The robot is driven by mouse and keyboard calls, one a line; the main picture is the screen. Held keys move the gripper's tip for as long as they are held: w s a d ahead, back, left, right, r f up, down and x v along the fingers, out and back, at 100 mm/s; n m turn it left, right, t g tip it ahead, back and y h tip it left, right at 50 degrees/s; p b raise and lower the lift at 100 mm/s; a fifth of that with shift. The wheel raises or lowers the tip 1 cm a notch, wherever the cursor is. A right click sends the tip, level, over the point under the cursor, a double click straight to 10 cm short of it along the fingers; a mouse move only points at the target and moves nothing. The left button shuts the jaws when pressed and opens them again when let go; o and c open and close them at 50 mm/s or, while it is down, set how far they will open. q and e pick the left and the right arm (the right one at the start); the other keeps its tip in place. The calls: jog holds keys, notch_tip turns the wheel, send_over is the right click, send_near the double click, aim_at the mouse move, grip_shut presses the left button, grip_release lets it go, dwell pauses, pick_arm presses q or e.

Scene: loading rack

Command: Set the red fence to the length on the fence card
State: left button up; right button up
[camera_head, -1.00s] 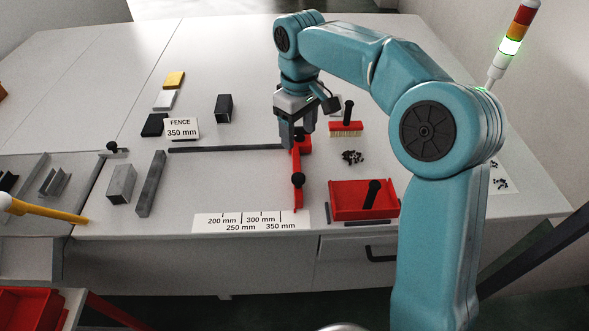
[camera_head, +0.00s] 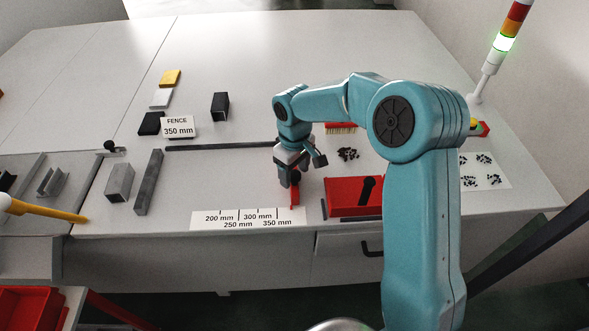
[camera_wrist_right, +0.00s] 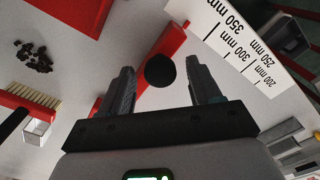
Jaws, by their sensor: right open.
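The red fence (camera_head: 295,196) stands at the right end of the white length scale (camera_head: 240,219), to the right of its 350 mm label. The fence card (camera_head: 178,127) reads 350 mm. My right gripper (camera_head: 289,178) is open and low over the fence, hiding much of it. In the wrist view the fence (camera_wrist_right: 168,42) runs beneath the gripper, and a round black knob (camera_wrist_right: 160,70) lies between the open fingers. I cannot tell whether they touch it. My left gripper is not in view.
A dark rail (camera_head: 220,146) lies behind the scale. A red tray (camera_head: 345,208) stands close right of the fence, with black bits (camera_head: 348,154) and a brush (camera_head: 340,127) behind it. Metal blocks (camera_head: 119,181) stand at left. The back of the bench is clear.

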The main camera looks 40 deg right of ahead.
grip_shut()
jog(key=shift+w+a, duration=0.6)
jog(key=shift+a, duration=0.3)
jog(key=shift+w+a, duration=0.55)
jog(key=shift+a, duration=0.3)
grip_release()
jog(key=shift+s+d, duration=0.15)
jog(key=shift+r, duration=0.1)
notch_tip(320, 180, up, 16)
jog(key=b, duration=0.1)
jog(key=shift+r, duration=0.15)
